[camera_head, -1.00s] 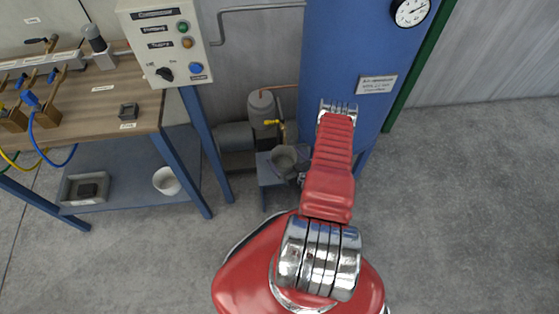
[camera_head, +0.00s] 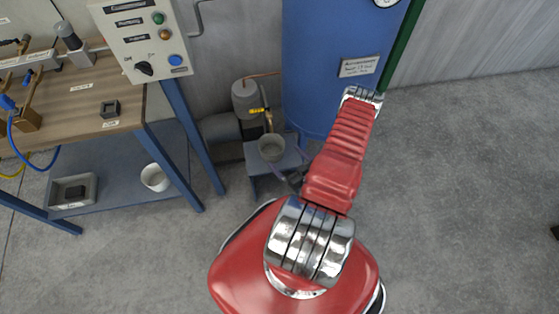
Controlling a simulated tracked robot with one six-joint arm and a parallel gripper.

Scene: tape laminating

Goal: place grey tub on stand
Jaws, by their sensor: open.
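The grey tub (camera_head: 271,148) stands upright on the top of a small blue stand (camera_head: 293,158), below a tap. My gripper (camera_head: 296,179) shows only as a small dark part beside my red arm, just to the lower right of the tub. It is open, and a gap shows between it and the tub. Most of the gripper is hidden by the arm.
A blue tank (camera_head: 335,50) and a grey pump unit (camera_head: 247,100) stand behind the stand. A workbench (camera_head: 90,100) is at the left, with a white bowl (camera_head: 155,177) and grey tray (camera_head: 72,192) on its lower shelf. The floor (camera_head: 460,200) at right is mostly clear.

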